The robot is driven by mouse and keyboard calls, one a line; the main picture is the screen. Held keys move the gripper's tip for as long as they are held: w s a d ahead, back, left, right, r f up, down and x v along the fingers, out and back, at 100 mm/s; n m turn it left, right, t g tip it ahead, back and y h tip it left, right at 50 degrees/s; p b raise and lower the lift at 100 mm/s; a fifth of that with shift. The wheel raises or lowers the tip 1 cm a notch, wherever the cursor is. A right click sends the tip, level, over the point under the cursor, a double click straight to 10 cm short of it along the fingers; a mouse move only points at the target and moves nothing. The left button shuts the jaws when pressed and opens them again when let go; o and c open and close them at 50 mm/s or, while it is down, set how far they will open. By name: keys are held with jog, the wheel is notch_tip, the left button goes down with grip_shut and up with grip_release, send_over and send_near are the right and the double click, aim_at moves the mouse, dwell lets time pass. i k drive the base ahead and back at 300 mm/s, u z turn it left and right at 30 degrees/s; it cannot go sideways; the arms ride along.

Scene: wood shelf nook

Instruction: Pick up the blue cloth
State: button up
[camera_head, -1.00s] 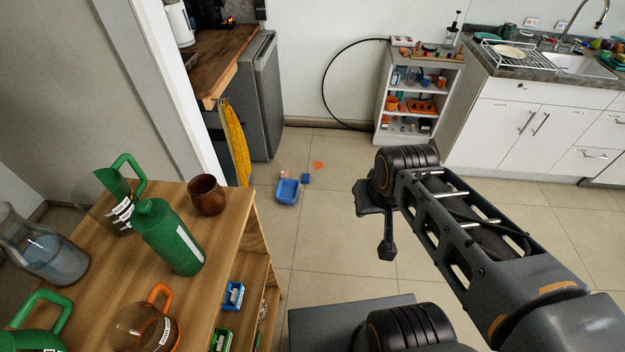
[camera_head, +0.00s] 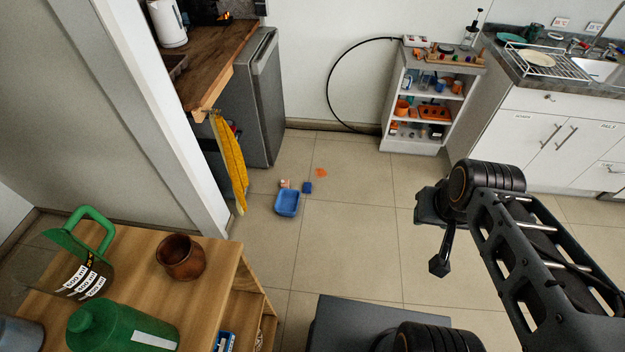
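I cannot make out a blue cloth for certain. A yellow cloth (camera_head: 231,165) hangs from the wooden counter's edge at upper left. A small patch of blue and red (camera_head: 235,128) shows behind it, too small to identify. On the floor lie a blue tray (camera_head: 288,203), a small dark blue item (camera_head: 307,187) and a flat orange piece (camera_head: 321,172). The dark end of my arm, with what seems to be my gripper (camera_head: 440,262), hangs at right of centre, apart from all of these. Its fingers cannot be told apart.
A wooden shelf unit (camera_head: 215,262) stands at lower left, with a brown pot (camera_head: 181,258) and green bottle (camera_head: 122,325) on top. A white wall end (camera_head: 160,130) borders the left. A white shelf (camera_head: 398,128) and sink cabinets (camera_head: 540,125) stand behind.

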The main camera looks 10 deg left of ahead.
aim_at(307, 186)
jog(key=u, duration=0.05)
jog(key=i, duration=3.75)
jog(key=u, duration=3.45)
